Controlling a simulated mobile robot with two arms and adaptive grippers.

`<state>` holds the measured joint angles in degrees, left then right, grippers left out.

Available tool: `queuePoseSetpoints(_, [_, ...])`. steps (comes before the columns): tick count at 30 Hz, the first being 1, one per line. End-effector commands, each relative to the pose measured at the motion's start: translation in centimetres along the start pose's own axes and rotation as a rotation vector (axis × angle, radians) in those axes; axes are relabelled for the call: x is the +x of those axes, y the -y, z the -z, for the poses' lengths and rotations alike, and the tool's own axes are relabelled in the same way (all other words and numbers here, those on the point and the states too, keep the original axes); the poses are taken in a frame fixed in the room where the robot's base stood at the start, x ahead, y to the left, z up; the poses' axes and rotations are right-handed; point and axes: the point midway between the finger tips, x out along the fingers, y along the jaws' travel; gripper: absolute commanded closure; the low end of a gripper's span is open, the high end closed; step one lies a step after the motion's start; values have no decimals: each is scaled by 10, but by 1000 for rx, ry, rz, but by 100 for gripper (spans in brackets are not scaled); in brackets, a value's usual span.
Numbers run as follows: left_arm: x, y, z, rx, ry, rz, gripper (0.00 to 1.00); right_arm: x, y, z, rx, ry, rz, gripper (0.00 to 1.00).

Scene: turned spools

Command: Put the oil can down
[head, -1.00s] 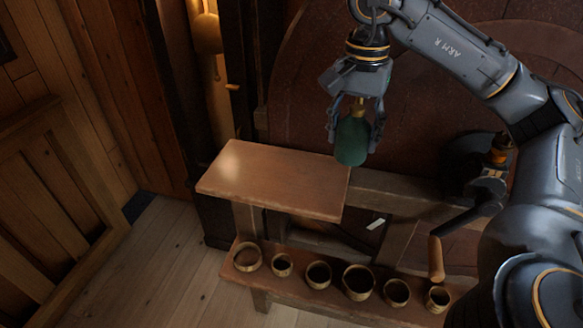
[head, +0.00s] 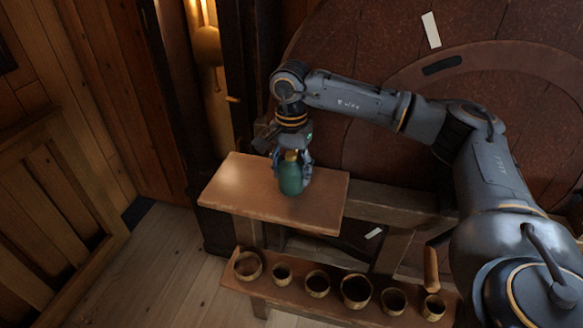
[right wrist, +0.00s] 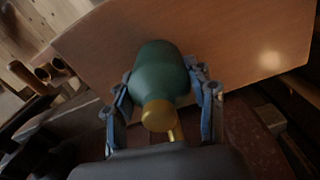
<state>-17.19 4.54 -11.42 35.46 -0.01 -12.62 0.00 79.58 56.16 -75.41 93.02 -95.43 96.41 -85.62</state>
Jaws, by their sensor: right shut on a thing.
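The oil can (head: 291,178) is a green bottle shape with a brass top. It is upright in the head view, over or on the wooden shelf board (head: 233,192); I cannot tell whether its base touches. My right gripper (head: 292,160) is shut on the can near its top. In the right wrist view, the can (right wrist: 160,75) sits between the two fingers of the gripper (right wrist: 165,95), with the board (right wrist: 235,40) beyond it. My left gripper is not in view.
Below the board, a lower ledge (head: 279,300) holds a row of several round wooden cups (head: 317,283). A large dark red wheel-like disc (head: 370,45) stands behind. A wooden crank handle (head: 431,268) is at the right. The board's left part is clear.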

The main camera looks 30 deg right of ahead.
Motion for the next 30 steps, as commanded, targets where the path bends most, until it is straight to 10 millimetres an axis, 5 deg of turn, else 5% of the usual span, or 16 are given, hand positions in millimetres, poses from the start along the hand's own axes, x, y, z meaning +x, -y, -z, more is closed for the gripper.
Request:
queuePoseSetpoints(14, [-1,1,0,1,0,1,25,12,0,0,0,0,3,87])
queuePoseSetpoints(15, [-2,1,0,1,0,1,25,11,0,0,0,0,2,37])
queuePoseSetpoints(17, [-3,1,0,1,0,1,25,11,0,0,0,0,2,25])
queuePoseSetpoints(30, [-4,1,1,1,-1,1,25,5,1,0,0,-1,4,22])
